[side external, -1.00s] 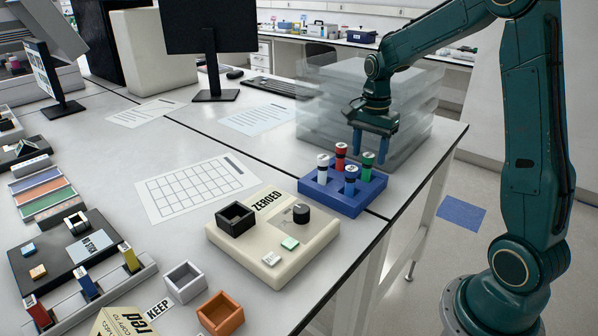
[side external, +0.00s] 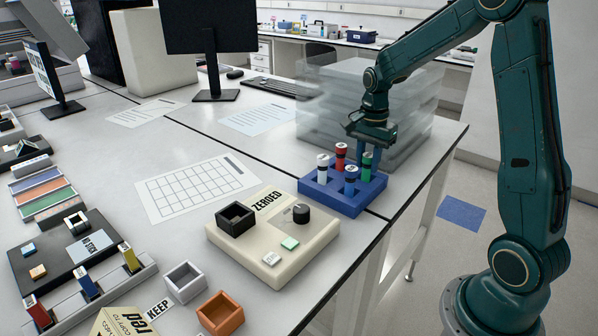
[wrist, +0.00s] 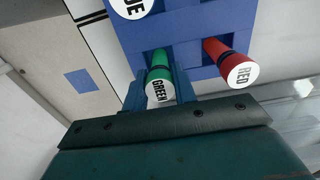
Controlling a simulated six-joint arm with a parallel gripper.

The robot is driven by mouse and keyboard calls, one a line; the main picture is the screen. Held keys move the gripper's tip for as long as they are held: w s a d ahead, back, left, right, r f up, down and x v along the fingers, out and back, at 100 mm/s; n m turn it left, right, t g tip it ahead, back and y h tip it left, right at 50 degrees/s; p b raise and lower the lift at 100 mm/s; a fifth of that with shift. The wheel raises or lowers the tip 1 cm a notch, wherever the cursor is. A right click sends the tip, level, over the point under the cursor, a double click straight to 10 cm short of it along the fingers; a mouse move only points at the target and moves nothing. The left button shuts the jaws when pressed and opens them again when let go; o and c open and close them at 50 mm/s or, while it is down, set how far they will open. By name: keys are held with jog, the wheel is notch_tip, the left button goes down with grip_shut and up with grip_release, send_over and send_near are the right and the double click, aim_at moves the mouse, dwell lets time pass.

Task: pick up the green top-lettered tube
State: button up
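The green tube (wrist: 160,87), with GREEN lettered on its white top, stands in the blue rack (side external: 345,203). It also shows in the side view (side external: 367,165), partly covered by my fingers. My gripper (side external: 370,152) is lowered over it from above. In the wrist view my gripper (wrist: 159,90) has one blue finger on each side of the cap, close against it, and looks shut on the tube. The tube's lower part is hidden in the rack.
The red tube (side external: 340,157), blue tube (side external: 351,180) and white tube (side external: 322,168) stand in the same rack, close to my fingers. Translucent stacked boxes (side external: 330,100) stand just behind. A cream device (side external: 275,255) sits in front left. The table edge is close on the right.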

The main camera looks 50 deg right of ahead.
jog(key=shift+c, duration=0.9)
jog(key=shift+r, duration=0.1)
notch_tip(320, 180, up, 20)
dwell(0.6)
